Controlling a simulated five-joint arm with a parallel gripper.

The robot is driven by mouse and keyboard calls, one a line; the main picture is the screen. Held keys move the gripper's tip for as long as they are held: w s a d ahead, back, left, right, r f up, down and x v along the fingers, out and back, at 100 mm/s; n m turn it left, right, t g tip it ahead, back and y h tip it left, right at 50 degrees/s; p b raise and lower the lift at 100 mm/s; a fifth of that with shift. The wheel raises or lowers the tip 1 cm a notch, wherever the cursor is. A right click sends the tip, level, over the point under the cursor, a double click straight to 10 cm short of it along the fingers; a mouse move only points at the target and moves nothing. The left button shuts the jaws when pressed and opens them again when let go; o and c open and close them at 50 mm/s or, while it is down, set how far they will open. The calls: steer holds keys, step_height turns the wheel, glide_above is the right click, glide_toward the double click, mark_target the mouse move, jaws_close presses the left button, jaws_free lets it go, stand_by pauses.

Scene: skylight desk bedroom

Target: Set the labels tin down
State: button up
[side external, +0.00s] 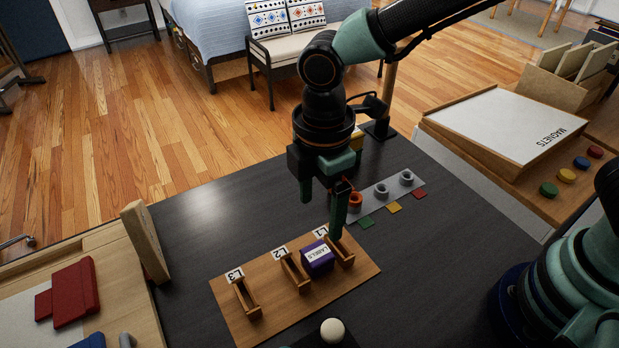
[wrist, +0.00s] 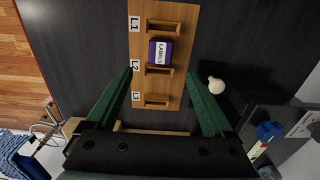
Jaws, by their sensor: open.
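The labels tin (side external: 317,260) is a small purple box with a white LABELS tag. It sits on the wooden board (side external: 262,322), between the wooden holders marked L1 (side external: 342,252) and L2 (side external: 294,273). In the wrist view the tin (wrist: 160,58) lies close beside the L2 holder (wrist: 160,71); I cannot tell if they touch. The L3 holder (side external: 247,300) is empty. My gripper (side external: 322,215) is open and empty above the board. In the wrist view its green fingers (wrist: 161,75) stand wide apart, with the tin just beyond their tips.
A grey strip (side external: 383,192) with several rings and coloured squares lies behind the board. A white ball-like knob (side external: 332,331) is near the front. A MAGNETS board (side external: 505,120) stands at right, a wooden tray with a red object (side external: 70,292) at left. The dark desk's left-back area is clear.

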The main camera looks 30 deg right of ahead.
steer(key=d+r+m+t, duration=0.2)
steer(key=d+r+m, duration=0.3)
steer(key=d+m, duration=0.4)
steer(key=d+r+m+t, duration=0.3)
steer(key=d+r+m, duration=0.3)
steer(key=d, duration=1)
steer(key=shift+s+d+r+m+t, duration=0.2)
steer(key=shift+s+m+t, duration=0.1)
steer(key=shift+m, duration=1.1)
